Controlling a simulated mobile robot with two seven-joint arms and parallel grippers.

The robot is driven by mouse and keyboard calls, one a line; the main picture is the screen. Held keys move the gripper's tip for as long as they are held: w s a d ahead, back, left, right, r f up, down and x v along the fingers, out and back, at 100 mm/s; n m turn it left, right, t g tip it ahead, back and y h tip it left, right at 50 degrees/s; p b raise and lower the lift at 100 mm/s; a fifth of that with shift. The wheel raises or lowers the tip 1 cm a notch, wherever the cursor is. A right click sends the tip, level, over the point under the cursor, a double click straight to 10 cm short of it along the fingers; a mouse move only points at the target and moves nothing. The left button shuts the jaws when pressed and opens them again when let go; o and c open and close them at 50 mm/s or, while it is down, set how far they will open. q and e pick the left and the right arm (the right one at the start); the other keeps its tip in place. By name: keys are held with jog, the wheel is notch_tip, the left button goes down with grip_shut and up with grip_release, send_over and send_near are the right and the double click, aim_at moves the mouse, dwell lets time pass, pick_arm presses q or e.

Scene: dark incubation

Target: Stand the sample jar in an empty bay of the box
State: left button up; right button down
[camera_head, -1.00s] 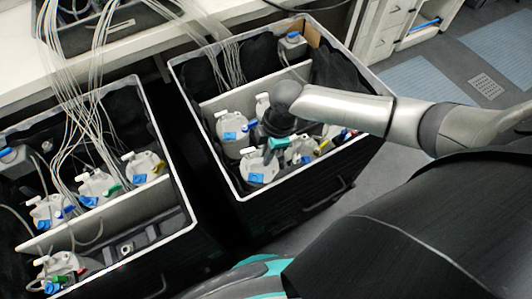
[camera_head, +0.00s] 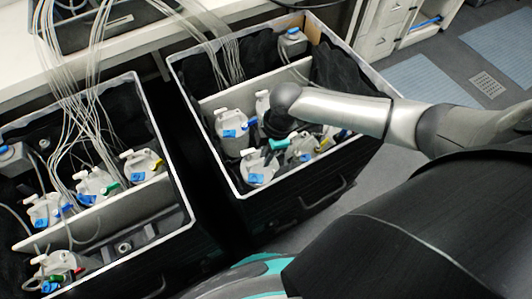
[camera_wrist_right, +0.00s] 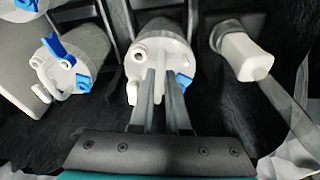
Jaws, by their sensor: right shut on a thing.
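The sample jar (camera_wrist_right: 160,55), white-lidded with a blue tab, stands between the fingers of my right gripper (camera_wrist_right: 158,90), which is shut on its lid's upright grip. In the head view the right gripper (camera_head: 272,148) reaches down into the right box (camera_head: 238,196), among several white jars; the held jar appears to be the front one with a blue label (camera_head: 257,166). The wrist hides part of the group. The left box (camera_head: 188,212) also holds white jars, with a dark slotted insert (camera_head: 125,246) in its front compartment. My left gripper is out of view.
In the wrist view a neighbouring jar with a blue clip (camera_wrist_right: 75,62) is at left and a white fitting (camera_wrist_right: 243,55) is at right. Pale dividers (camera_head: 105,214) split the boxes. Thin tubes (camera_head: 95,90) hang into the left box. A narrow gap separates the boxes.

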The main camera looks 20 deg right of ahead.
jog(key=shift+d+b+x, duration=0.2)
jog(key=shift+b+x, duration=0.4)
jog(key=shift+x, duration=0.5)
jog(key=shift+s+f, duration=0.1)
jog(key=shift+s+d+f, duration=0.1)
jog(key=shift+f, duration=0.15)
jog(key=c, duration=0.8)
grip_release()
jog(key=shift+r, duration=0.1)
